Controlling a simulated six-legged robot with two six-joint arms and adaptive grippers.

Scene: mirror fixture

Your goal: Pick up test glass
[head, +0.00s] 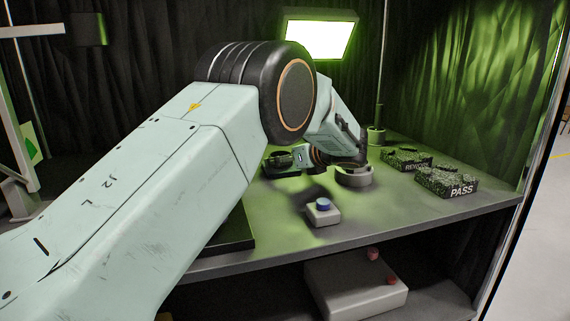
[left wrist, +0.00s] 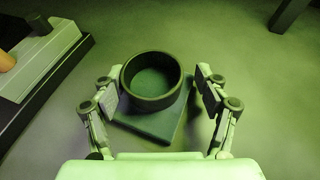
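My left gripper (left wrist: 160,92) is open, with one finger on each side of a dark round ring or cup (left wrist: 151,101) in the left wrist view. I cannot tell whether the fingers touch it. The ring stands on a dark square base (left wrist: 150,126), and its inside looks empty. No test glass can be made out for certain. My right gripper is not in view.
A button box with a blue top (head: 323,211) stands near the front of the bench (head: 420,220). Blocks marked PASS (head: 447,182) and REWORK (head: 407,160) lie at the right. A lit lamp (head: 319,37) hangs behind. A box with red knobs (head: 350,291) sits below.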

